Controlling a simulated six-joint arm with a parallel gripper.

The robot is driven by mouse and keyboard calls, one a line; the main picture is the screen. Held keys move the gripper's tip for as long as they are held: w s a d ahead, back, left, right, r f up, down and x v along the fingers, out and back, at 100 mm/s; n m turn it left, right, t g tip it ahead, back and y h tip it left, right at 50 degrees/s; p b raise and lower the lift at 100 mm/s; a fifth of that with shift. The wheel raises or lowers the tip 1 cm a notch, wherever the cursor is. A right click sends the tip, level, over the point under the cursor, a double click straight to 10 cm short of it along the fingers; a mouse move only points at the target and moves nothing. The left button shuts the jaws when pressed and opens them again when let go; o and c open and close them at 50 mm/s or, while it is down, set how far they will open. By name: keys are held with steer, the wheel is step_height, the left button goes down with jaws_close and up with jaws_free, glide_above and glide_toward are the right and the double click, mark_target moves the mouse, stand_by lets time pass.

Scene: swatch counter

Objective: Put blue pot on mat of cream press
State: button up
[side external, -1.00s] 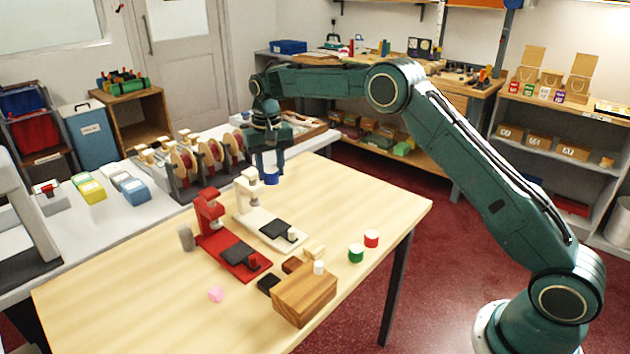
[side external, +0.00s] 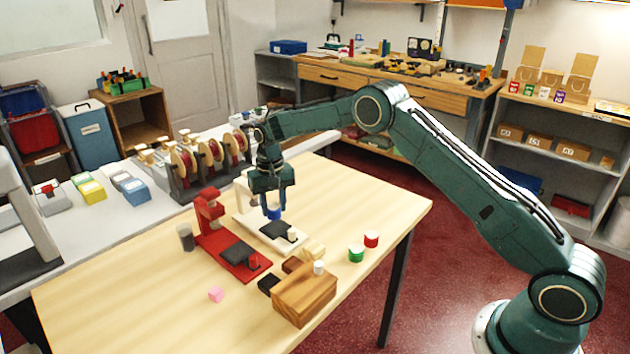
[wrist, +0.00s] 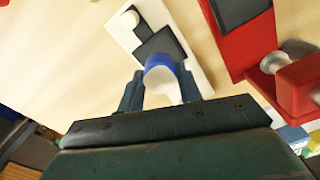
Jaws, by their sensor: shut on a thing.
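The blue pot (side external: 274,213) is between the fingers of my gripper (side external: 273,208), which is shut on it. The pot hangs just above or at the rear edge of the dark mat (side external: 275,230) of the cream press (side external: 262,237); I cannot tell whether it touches. In the wrist view, the blue pot (wrist: 157,61) shows between the fingertips (wrist: 160,88), overlapping the near end of the mat (wrist: 167,44). A pale surface lies below the blue in that view. My gripper partly hides the cream press's upright.
The red press (side external: 230,250) stands close to the left of the cream press. A wooden block (side external: 304,296) and small pieces lie in front. A green pot (side external: 356,253) and a red pot (side external: 371,239) stand to the right. A grey cylinder (side external: 186,238) stands left.

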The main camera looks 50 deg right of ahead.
mark_target(274, 208)
steer(key=shift+f, duration=1.65)
steer(key=shift+f, duration=0.15)
steer(key=o, duration=1)
step_height(274, 208, up, 11)
steer(key=shift+r, duration=0.7)
steer(key=shift+r, duration=0.1)
